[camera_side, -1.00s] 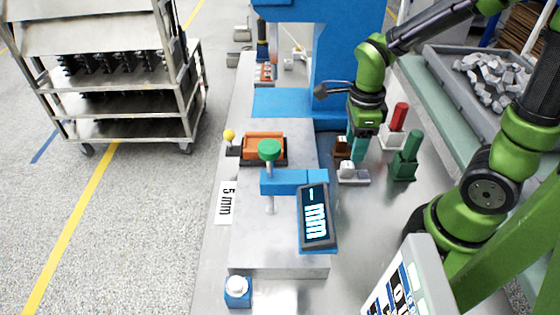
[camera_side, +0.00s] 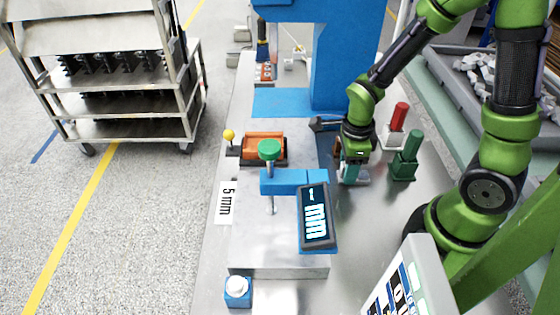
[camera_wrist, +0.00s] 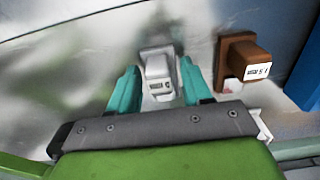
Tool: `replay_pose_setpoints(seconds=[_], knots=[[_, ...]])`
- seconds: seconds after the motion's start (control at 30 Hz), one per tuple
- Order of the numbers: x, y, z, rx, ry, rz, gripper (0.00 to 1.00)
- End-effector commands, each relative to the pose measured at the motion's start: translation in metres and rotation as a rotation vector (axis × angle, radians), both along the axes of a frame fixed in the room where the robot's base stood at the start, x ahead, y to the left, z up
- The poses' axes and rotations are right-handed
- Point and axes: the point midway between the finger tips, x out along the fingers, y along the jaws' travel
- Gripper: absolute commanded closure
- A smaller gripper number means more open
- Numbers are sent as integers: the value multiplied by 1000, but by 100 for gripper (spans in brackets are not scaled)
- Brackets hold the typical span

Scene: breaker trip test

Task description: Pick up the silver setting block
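The silver setting block (camera_wrist: 158,68) stands upright on the metal bench. In the wrist view it sits between the two teal fingers of my gripper (camera_wrist: 160,86), with a gap showing on each side. My gripper is open. In the side view my gripper (camera_side: 353,176) is low over the block, and the fingers hide most of it; a part of the silver block's base (camera_side: 364,179) shows beside them.
A brown block (camera_wrist: 246,62) with a white label stands close to the right in the wrist view. In the side view a green-handled block (camera_side: 405,160) and a red-handled block (camera_side: 396,128) stand to the right. A gauge display (camera_side: 316,215) is at the front left.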

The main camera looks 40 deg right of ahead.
Motion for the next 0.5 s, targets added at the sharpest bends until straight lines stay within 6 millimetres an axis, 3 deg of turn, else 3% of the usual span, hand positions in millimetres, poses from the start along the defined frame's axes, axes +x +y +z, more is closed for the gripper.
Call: replay_pose_setpoints(seconds=[0.03,0.3,0.5], knots=[[0,0,0,0,0,0,60],[0,0,0,0,0,0,100],[0,0,1,-1,-1,1,100]])
